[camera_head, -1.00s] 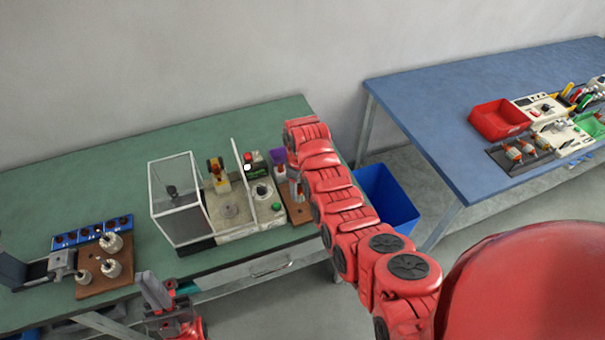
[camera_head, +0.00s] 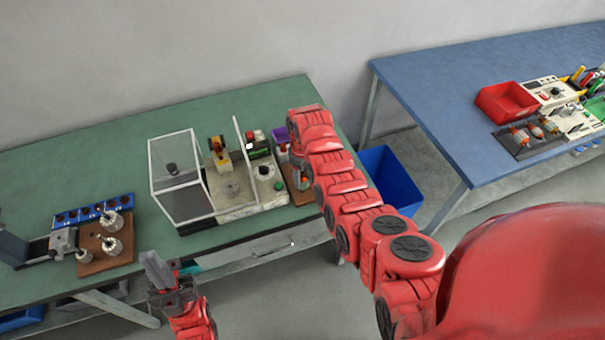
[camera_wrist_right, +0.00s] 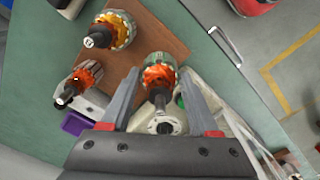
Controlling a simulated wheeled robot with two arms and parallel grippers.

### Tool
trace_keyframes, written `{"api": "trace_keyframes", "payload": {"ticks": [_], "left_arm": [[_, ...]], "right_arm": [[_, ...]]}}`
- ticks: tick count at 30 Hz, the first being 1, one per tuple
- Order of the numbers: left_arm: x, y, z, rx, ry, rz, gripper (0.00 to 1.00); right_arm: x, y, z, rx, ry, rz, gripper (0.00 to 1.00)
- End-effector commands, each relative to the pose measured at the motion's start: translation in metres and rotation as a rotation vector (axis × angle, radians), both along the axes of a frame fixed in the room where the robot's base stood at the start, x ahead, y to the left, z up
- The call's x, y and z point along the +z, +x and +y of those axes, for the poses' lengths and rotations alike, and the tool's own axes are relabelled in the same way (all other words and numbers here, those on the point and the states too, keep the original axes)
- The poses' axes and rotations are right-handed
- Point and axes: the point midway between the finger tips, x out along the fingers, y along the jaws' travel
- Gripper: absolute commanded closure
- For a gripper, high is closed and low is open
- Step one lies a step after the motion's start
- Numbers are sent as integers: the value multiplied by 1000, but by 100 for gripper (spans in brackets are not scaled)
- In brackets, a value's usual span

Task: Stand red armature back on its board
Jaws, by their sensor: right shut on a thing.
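In the right wrist view, my right gripper (camera_wrist_right: 160,70) is shut on an armature with red-orange windings (camera_wrist_right: 157,77), its shaft pointing toward the palm. It is over or at the edge of a brown board (camera_wrist_right: 168,36); whether it touches the board is not clear. Two more armatures are nearby: one with yellow-orange windings (camera_wrist_right: 112,29) on the board and one with orange-red windings (camera_wrist_right: 80,80) beside it. In the head view my right wrist hides most of the board (camera_head: 298,192). My left gripper (camera_head: 152,264) is in front of the green bench; its finger gap cannot be seen.
On the green bench (camera_head: 75,170) stand a clear-guarded winding machine (camera_head: 232,190) and, at left, another brown board (camera_head: 92,266) with metal parts. A purple bin shows in the right wrist view (camera_wrist_right: 77,123). A blue bin (camera_head: 390,180) stands between the benches.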

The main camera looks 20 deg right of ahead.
Motion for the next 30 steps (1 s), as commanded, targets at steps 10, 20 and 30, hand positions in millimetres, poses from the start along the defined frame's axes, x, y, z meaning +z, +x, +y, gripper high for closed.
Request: {"api": "trace_keyframes", "payload": {"ticks": [10,20,30], "left_arm": [[-1,0,0,0,0,0,100],[-8,0,0,0,0,0,100],[-14,0,0,0,0,0,100]], "right_arm": [[-1,0,0,0,0,-1,100],[-10,1,0,0,0,-1,100],[-18,1,0,0,0,-1,100]]}}
